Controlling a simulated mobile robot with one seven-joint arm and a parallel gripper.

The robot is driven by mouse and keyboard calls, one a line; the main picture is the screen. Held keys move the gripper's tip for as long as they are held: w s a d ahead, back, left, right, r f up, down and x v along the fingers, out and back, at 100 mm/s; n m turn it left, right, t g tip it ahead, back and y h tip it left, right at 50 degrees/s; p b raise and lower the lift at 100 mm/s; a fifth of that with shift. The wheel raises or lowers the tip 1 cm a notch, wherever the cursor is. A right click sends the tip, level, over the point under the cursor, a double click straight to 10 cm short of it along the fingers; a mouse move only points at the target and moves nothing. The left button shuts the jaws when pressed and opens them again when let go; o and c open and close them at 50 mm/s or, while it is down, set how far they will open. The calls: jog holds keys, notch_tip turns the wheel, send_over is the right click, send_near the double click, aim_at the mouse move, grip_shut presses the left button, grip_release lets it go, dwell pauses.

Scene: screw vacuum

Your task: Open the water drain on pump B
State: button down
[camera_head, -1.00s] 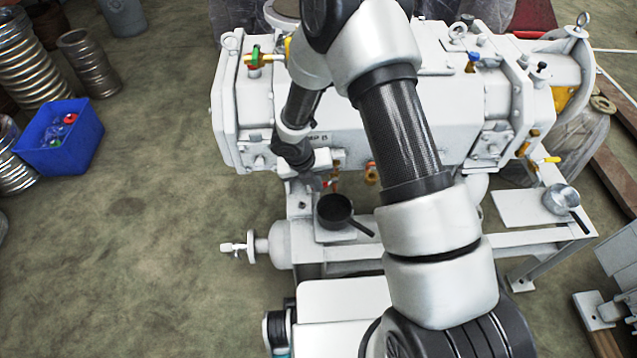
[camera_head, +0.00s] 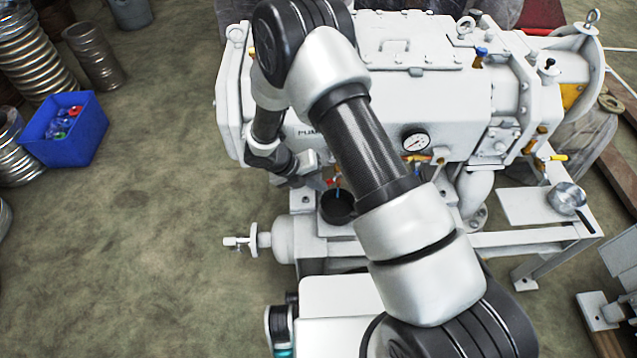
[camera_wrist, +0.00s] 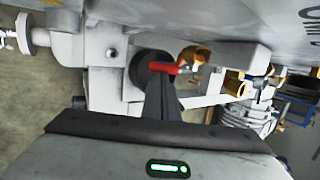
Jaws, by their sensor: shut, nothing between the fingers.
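The white pump (camera_head: 440,100) fills the middle of the head view; part of its lettering is hidden by my arm. A red handle (camera_wrist: 165,67) on a brass drain valve (camera_wrist: 196,55) shows in the wrist view. My gripper (camera_wrist: 160,80) is shut and empty, its dark fingertips close to the red handle; I cannot tell whether they touch. In the head view, my gripper (camera_head: 324,184) is low beside the pump's front. A black pan (camera_head: 337,208) stands below the valve. A thin blue streak (camera_head: 338,193) shows above the pan.
A second, metal pan (camera_head: 567,198) stands on the right shelf, below a yellow-handled valve (camera_head: 557,158). A pressure gauge (camera_head: 416,142) is on the pump's front. A blue crate (camera_head: 62,130) stands on the floor at left.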

dwell(0.3)
jog(key=shift+r+p, duration=0.7)
jog(key=shift+r, duration=0.1)
jog(key=s+f+p+v, duration=0.1)
jog(key=s+p+v, duration=0.1)
jog(key=v, duration=1.1)
jog(key=shift+s+a+p, duration=0.35)
jog(key=shift+p, duration=0.4)
jog(key=shift+f, duration=0.15)
